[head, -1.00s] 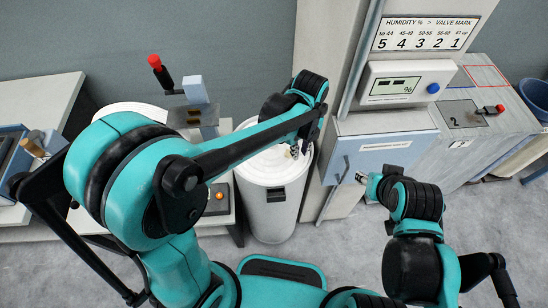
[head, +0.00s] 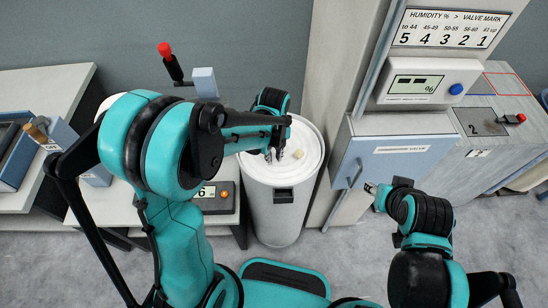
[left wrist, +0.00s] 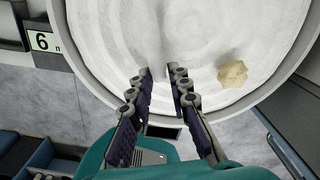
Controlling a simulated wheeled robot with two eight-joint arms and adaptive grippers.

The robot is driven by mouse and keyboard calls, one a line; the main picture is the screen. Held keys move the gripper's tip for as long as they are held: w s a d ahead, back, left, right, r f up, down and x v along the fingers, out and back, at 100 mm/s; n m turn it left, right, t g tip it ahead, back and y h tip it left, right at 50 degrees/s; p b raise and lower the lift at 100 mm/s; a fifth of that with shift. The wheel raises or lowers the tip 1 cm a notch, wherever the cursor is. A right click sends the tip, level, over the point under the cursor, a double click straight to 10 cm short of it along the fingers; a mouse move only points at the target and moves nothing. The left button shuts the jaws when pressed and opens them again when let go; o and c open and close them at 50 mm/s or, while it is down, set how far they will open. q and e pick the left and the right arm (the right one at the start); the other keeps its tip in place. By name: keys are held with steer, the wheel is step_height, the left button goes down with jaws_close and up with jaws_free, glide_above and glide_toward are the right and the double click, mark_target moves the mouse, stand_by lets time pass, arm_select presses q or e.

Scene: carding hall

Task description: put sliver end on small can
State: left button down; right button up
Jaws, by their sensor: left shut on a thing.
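A white round can (head: 283,205) stands on the floor in the middle of the head view. Its top, filled with pale coiled sliver, also shows in the left wrist view (left wrist: 195,35). My left gripper (head: 277,156) points down at this top, left of its middle. In the left wrist view my left gripper's fingers (left wrist: 160,76) are shut on pale sliver that hardly stands out from the white behind. A beige lump (left wrist: 232,73) lies on the top, right of the fingers. My right gripper (head: 371,188) is apart from the can, by the blue-grey cabinet; its jaw opening is unclear.
A bench with a number display (head: 209,190) stands left of the can. The blue-grey cabinet (head: 395,150) and a humidity panel (head: 428,80) stand close on the right. A red-knobbed lever (head: 168,58) rises behind my left arm. Grey floor is free in front.

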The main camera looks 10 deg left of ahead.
arm_select(q)
steer(key=shift+f, duration=0.1)
steer(key=shift+f, duration=0.15)
steer(key=c, duration=1.4)
jaws_free()
